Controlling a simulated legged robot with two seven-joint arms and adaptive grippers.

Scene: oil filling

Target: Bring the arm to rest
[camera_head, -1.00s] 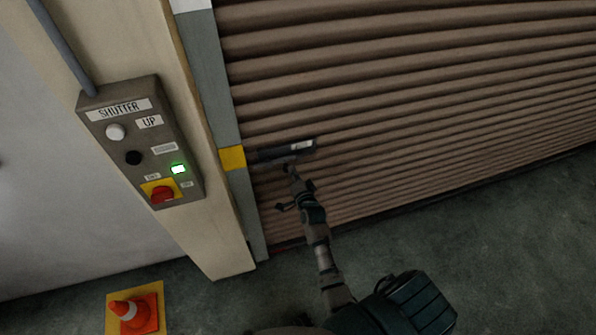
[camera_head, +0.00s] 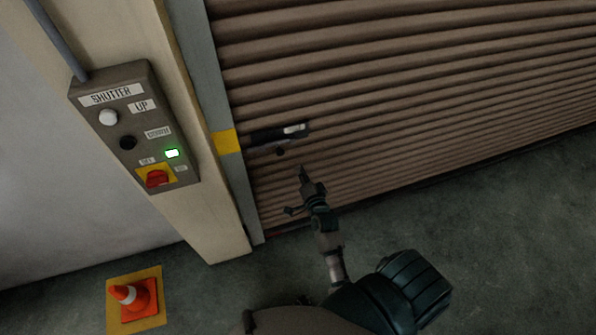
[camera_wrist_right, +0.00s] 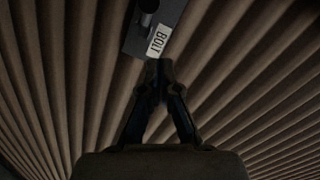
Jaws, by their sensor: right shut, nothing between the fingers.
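My right gripper (camera_head: 303,172) is in front of the brown slatted shutter (camera_head: 420,100), below and apart from a dark bolt (camera_head: 272,137) in the head view. It is shut and empty. In the right wrist view my right gripper (camera_wrist_right: 158,68) shows its fingertips together, just below the bolt plate (camera_wrist_right: 150,30) with its white "BOLT" label. The bolt lies across the shutter's left edge beside a yellow band on the grey post. My left gripper is not in view.
A shutter control box (camera_head: 135,127) with buttons, a lit green lamp and a red knob is on the pillar (camera_head: 185,150) at left. The floor (camera_head: 520,220) at right is clear.

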